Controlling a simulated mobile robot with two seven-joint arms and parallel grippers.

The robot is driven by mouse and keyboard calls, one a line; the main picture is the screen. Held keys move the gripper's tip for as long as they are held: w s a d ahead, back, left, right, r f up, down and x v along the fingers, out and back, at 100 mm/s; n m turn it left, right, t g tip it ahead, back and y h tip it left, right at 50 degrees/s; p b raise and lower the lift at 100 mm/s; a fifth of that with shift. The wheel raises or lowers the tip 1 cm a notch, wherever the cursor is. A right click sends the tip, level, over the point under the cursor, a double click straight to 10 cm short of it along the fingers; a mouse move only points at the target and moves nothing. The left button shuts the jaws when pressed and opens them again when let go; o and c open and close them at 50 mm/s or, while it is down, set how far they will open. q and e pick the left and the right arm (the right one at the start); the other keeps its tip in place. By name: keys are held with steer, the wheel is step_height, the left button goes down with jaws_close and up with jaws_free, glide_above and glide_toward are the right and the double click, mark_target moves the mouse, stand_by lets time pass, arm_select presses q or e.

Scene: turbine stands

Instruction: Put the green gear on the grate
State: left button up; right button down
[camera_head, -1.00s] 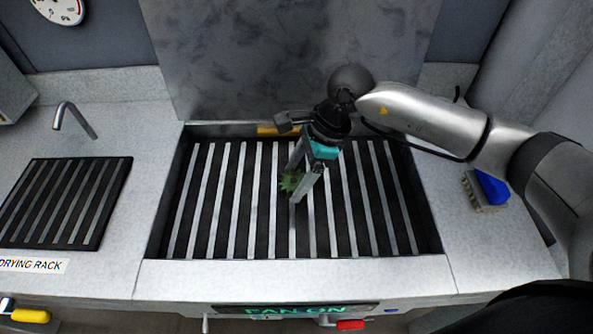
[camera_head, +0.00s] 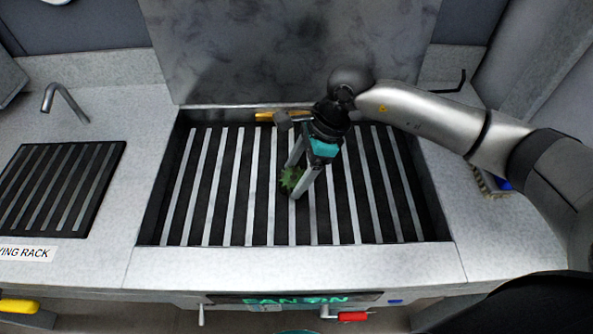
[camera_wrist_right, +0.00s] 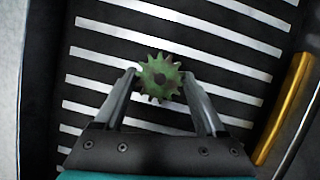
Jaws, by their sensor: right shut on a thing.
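The green gear (camera_head: 291,178) is a small toothed wheel with a dark centre. It sits between the fingertips of my right gripper (camera_head: 297,182), which is shut on it. The right wrist view shows the gear (camera_wrist_right: 160,78) held face-on at the tips of my right gripper (camera_wrist_right: 158,82). The grate (camera_head: 232,190) is a row of pale bars over a dark recess in the counter. The gear is over the middle of the grate; I cannot tell whether it touches the bars. My left gripper is not in view.
A yellow-handled tool (camera_head: 268,116) lies along the grate's back edge. A drying rack (camera_head: 58,188) and a tap (camera_head: 62,98) are on the left. A brush with blue (camera_head: 492,184) is partly hidden behind my right arm. Most of the grate is clear.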

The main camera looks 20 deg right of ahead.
steer(key=shift+f, duration=0.3)
jaws_free()
steer(key=shift+d+b, duration=0.1)
steer(key=shift+b, duration=0.2)
steer(key=shift+p+v, duration=0.8)
steer(key=shift+v, duration=0.35)
steer(key=shift+p+v, duration=1.35)
steer(key=shift+v, duration=1.05)
